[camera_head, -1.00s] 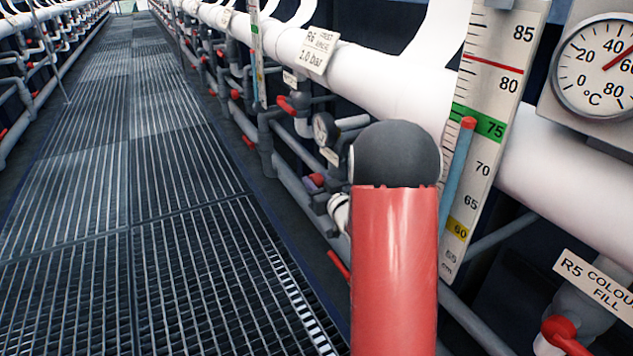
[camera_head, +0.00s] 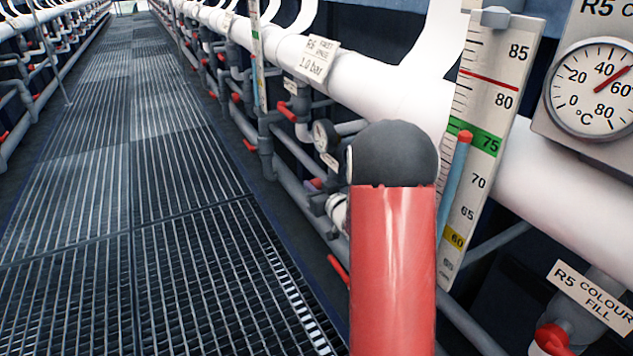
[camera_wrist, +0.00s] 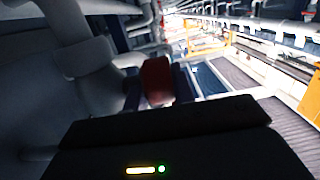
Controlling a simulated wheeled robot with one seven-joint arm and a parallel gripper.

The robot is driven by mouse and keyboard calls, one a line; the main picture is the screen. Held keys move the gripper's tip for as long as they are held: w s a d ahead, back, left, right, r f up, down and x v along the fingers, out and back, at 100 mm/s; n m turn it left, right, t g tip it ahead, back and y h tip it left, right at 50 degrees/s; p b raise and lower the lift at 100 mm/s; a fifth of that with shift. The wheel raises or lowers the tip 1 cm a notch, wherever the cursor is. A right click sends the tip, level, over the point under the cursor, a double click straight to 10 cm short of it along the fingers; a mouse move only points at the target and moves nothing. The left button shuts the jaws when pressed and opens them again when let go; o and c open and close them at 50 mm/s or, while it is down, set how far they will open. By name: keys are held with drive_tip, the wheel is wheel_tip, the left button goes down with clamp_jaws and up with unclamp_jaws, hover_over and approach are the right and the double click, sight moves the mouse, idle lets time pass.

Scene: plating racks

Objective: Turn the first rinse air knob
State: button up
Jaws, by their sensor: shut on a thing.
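A plate reading "R6 first rinse, 1.0 bar" (camera_head: 319,59) hangs on the white pipe in the head view. Below it are a small round gauge (camera_head: 325,135) and a small purple-red knob (camera_head: 316,184), partly crowded by fittings. My red and grey arm stands in front and hides what lies behind it. My gripper is not visible in the head view. In the wrist view, my dark gripper (camera_wrist: 165,118) shows at the bottom, with a red knob (camera_wrist: 157,80) right at its far edge. It is shut on this knob; the fingertips themselves are hard to make out.
A level scale (camera_head: 485,140) and a temperature dial (camera_head: 597,88) are close on the right. An "R5 colour fill" plate (camera_head: 592,296) hangs beside a red valve handle (camera_head: 552,338). Grey pipes run along the right side. The grated walkway (camera_head: 130,200) on the left is clear.

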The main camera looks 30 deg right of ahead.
sight(320, 186)
drive_tip(key=g+p, duration=0.1)
drive_tip(key=p, duration=0.1)
drive_tip(key=r+g+p, duration=0.1)
drive_tip(key=p, duration=0.2)
drive_tip(key=shift+g+p, duration=0.3)
drive_tip(key=shift+g, duration=0.1)
drive_tip(key=g+p, duration=0.1)
drive_tip(key=p, duration=0.2)
drive_tip(key=shift+f+g+p, duration=0.25)
drive_tip(key=shift+g+p, duration=0.05)
drive_tip(key=shift+g, duration=0.1)
drive_tip(key=shift+w+f+g+p, duration=0.1)
drive_tip(key=shift+f+g+p, duration=0.15)
drive_tip(key=shift+p, duration=0.45)
drive_tip(key=shift+f, duration=0.1)
drive_tip(key=o, duration=0.7)
drive_tip(key=v, duration=0.8)
drive_tip(key=shift+w+p, duration=0.1)
drive_tip(key=shift+p, duration=0.25)
